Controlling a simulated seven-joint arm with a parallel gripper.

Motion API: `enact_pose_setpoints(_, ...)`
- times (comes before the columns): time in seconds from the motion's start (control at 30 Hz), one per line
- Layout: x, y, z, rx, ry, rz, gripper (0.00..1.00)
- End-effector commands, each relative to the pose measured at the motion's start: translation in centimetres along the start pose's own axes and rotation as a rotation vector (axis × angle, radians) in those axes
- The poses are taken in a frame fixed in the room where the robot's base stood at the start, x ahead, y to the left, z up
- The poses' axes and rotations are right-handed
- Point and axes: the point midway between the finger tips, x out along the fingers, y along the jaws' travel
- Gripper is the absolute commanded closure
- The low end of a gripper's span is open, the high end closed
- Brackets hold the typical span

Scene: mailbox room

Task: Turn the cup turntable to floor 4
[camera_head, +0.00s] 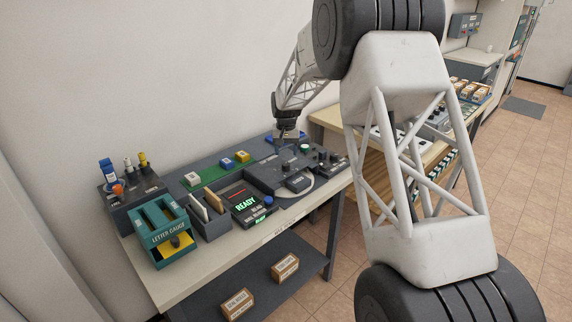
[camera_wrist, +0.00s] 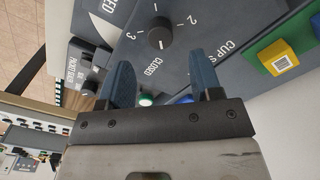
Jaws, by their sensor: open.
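In the wrist view, my gripper (camera_wrist: 163,75) is open, its two blue fingers apart with nothing visibly held between them. Beyond the fingers is a dark grey panel with a round black knob (camera_wrist: 160,37); the figures 2 and 3 and the word CLOSED are printed around it. Lettering starting "CUP S" shows at the right of the panel. In the head view, my gripper (camera_head: 288,135) is over the back of the bench, by a blue piece (camera_head: 270,138) partly hidden behind it. I cannot tell which part is the cup turntable, and no floor 4 mark is readable.
A green strip with yellow and blue blocks (camera_head: 242,156) lies left of the panel. A lit READY unit (camera_head: 248,205), a teal letter gauge (camera_head: 160,236) and a bottle rack (camera_head: 128,190) stand along the bench. A green button (camera_wrist: 146,99) is near the fingers. A wall is close behind.

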Motion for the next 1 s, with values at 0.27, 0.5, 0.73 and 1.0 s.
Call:
enact_pose_setpoints(0.27, 3.5, 0.0, 0.1, 0.0, -0.003, 0.001, 0.41)
enact_pose_setpoints(0.5, 5.6, 0.0, 0.0, 0.0, -0.001, 0.0, 0.41)
enact_pose_setpoints(0.73, 6.3, 0.0, 0.0, 0.0, 0.0, 0.0, 0.41)
enact_pose_setpoints(1.0, 6.3, 0.0, 0.0, 0.0, 0.0, 0.0, 0.5)
